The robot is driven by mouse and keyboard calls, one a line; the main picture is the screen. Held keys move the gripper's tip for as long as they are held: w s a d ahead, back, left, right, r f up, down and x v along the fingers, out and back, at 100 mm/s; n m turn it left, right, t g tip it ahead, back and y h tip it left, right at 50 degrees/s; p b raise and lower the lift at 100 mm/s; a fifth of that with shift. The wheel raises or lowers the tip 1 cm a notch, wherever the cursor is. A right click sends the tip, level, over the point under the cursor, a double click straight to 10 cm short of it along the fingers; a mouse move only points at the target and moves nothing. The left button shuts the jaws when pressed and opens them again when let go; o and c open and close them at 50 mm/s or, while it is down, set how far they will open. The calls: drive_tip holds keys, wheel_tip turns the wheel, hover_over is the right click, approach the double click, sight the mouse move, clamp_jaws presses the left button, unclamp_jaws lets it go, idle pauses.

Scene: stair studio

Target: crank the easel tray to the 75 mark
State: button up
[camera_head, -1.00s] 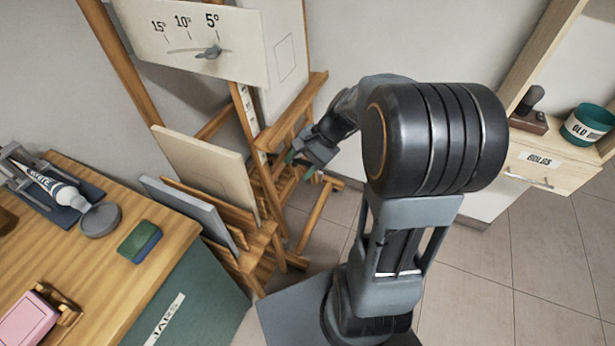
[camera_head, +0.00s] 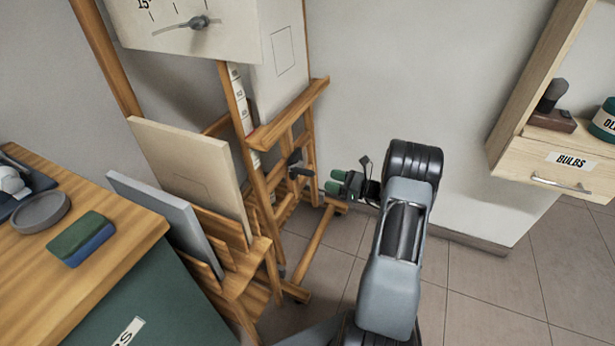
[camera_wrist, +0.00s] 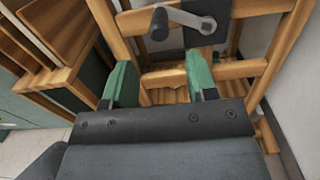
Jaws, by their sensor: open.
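The wooden easel stands in the middle of the head view, with its tray (camera_head: 290,112) across the uprights. A white marked strip (camera_head: 238,98) runs along one upright; its numbers are too small to read. The crank (camera_head: 297,164) sits low on the easel frame. In the wrist view the crank has a grey arm (camera_wrist: 186,18) and a dark knob (camera_wrist: 159,24). My gripper (camera_head: 334,181) is right of the crank and apart from it. In the wrist view its green fingers (camera_wrist: 160,62) are spread and empty, with the crank beyond them.
A canvas rack (camera_head: 225,235) with boards stands left of the easel. A wooden-topped cabinet (camera_head: 110,215) holds a sponge (camera_head: 80,238) and a grey lid (camera_head: 42,212). A drawer labelled BULBS (camera_head: 545,175) is at right. Tiled floor is clear there.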

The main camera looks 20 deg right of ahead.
sight(307, 173)
drive_tip(key=b+x, duration=0.2)
drive_tip(key=x, duration=0.7)
drive_tip(key=shift+w+a, duration=0.2)
drive_tip(key=shift+a, duration=0.05)
clamp_jaws()
